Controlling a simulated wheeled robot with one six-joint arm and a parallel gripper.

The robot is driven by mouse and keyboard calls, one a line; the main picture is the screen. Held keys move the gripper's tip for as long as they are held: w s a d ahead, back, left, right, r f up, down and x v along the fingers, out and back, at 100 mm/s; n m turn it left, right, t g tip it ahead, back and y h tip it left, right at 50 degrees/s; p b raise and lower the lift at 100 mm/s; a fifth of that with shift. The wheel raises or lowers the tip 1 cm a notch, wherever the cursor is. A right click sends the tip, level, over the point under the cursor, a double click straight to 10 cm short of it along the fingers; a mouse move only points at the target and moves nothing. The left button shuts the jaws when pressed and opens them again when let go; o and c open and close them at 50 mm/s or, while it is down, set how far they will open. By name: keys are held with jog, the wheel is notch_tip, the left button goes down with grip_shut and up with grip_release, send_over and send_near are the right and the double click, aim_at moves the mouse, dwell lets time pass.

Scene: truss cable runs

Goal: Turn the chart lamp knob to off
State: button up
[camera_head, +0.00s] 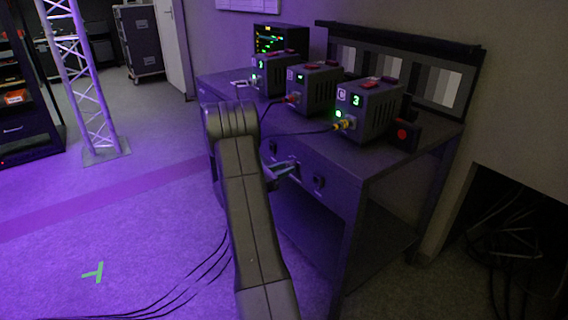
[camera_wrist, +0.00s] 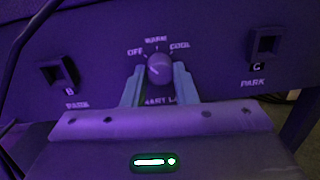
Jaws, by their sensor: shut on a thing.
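The chart lamp knob (camera_wrist: 159,67) is a round dark knob on the front panel of the bench. The labels OFF, WARM and COOL (camera_wrist: 158,46) are printed in an arc above it, OFF at the left. A faint pale mark shows on the knob's left part, but I cannot tell for sure which label it points to. My gripper (camera_wrist: 158,77) has one finger on each side of the knob and is shut on it. In the head view my gripper (camera_head: 284,170) is at the bench front, and the knob is hidden there.
Park holders B (camera_wrist: 58,76) and C (camera_wrist: 264,46) flank the knob on the panel. Boxes with lit displays, such as C (camera_head: 364,108), stand on the bench top (camera_head: 425,140) with cables plugged in. A dark cable (camera_wrist: 25,30) crosses the wrist view's upper left.

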jog(key=shift+n+p, duration=0.4)
jog(key=shift+n, duration=0.3)
jog(key=o, duration=1)
jog(key=p+v, duration=0.1)
jog(key=v, duration=1.3)
jog(key=shift+s+d+f+p, duration=0.1)
jog(key=shift+f+p, duration=0.05)
jog(key=shift+p, duration=0.25)
